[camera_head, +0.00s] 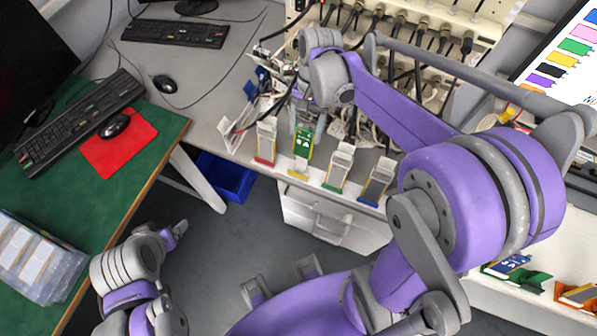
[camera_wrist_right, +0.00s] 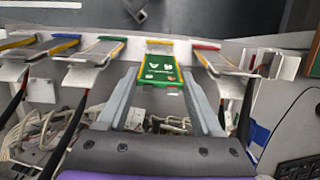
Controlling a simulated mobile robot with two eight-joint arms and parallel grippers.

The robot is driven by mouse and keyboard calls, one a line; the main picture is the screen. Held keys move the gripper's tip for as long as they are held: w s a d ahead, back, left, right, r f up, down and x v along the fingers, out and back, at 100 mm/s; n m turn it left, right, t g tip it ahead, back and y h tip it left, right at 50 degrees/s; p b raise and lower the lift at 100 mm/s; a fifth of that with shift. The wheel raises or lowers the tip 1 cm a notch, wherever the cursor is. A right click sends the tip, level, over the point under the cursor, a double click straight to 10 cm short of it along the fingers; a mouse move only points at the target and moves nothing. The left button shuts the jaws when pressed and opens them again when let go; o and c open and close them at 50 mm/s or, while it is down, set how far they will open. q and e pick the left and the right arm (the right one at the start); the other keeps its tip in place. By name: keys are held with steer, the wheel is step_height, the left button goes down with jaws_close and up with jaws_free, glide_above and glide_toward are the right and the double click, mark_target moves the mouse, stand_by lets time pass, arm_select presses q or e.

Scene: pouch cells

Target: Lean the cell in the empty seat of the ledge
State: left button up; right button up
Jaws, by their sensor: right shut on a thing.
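My right gripper (camera_wrist_right: 160,82) is shut on a green cell with white marks (camera_wrist_right: 161,69), one finger along each side. In the head view the cell (camera_head: 303,139) is upright at the yellow-edged seat (camera_head: 299,175) of the ledge (camera_head: 238,152). In the wrist view this seat's yellow edge (camera_wrist_right: 159,42) lies just beyond the cell's far end. I cannot tell whether the cell rests on the seat. My right gripper is mostly hidden by its wrist in the head view. My left gripper (camera_head: 178,231) is low at the left, away from the ledge, its opening unclear.
Neighbouring seats with red (camera_head: 265,160), green (camera_head: 332,187) and blue (camera_head: 368,202) edges hold pale upright pieces close by. Cables and a rack (camera_head: 440,20) stand behind. A shelf at the lower right carries a blue cell (camera_head: 508,264). A blue bin (camera_head: 226,177) is below.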

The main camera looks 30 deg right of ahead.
mark_target(301, 156)
steer(key=shift+f, duration=0.1)
steer(key=shift+b+x, duration=0.7)
steer(key=shift+x, duration=0.35)
steer(key=shift+b+x, duration=1.15)
steer(key=shift+x, duration=0.6)
steer(key=shift+f, duration=0.15)
steer(key=shift+s+a+f+b, duration=0.15)
steer(key=shift+f+b, duration=0.4)
steer(key=shift+f, duration=0.1)
steer(key=o, duration=1)
